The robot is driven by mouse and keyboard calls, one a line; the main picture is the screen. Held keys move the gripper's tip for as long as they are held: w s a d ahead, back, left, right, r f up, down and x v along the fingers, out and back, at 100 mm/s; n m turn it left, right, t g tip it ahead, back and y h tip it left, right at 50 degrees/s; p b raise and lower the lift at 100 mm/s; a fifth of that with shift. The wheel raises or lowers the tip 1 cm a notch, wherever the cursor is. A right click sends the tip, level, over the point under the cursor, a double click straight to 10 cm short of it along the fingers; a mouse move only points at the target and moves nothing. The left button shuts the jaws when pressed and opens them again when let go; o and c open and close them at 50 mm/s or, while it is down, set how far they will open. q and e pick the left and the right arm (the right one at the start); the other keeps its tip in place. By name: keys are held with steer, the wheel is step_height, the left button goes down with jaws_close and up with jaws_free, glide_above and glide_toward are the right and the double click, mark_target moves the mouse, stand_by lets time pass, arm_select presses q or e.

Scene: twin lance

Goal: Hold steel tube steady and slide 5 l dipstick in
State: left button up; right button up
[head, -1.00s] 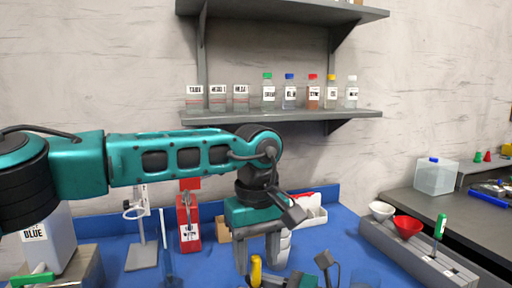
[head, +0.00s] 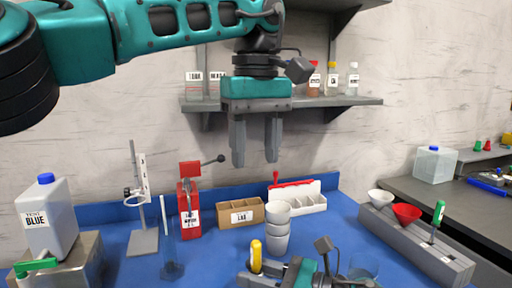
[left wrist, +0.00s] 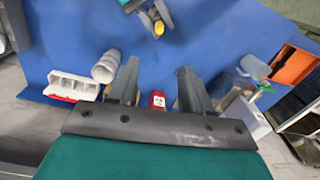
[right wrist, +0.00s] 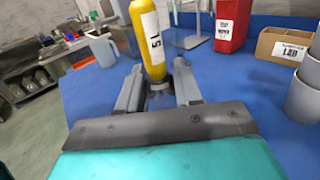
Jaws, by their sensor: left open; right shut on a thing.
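The 5 L dipstick shows its yellow handle (head: 256,256) in the head view; in the right wrist view the handle (right wrist: 148,38) bears a 5 L label. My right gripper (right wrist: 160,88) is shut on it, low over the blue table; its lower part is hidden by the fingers. My left gripper (head: 255,162) is open and empty, pointing down high above the table. In the left wrist view nothing is between its fingers (left wrist: 158,72), and the yellow handle (left wrist: 159,29) lies beyond them. I cannot make out the steel tube in any view.
A glass cylinder (head: 169,250), a stand (head: 143,243), a red dispenser (head: 188,218), a brown box (head: 237,222) and stacked white cups (head: 278,240) stand on the blue table. A grey rack (head: 405,240) holds a red funnel (head: 406,212) and a green-handled stick (head: 438,213). A shelf (head: 300,102) hangs behind.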

arm_select(q)
step_height(320, 180, up, 8)
steer(key=n, duration=0.1)
steer(key=shift+s+n, duration=0.2)
steer(key=shift+n, duration=0.1)
steer(key=shift+r, duration=0.1)
arm_select(e)
steer(key=o, duration=1.2)
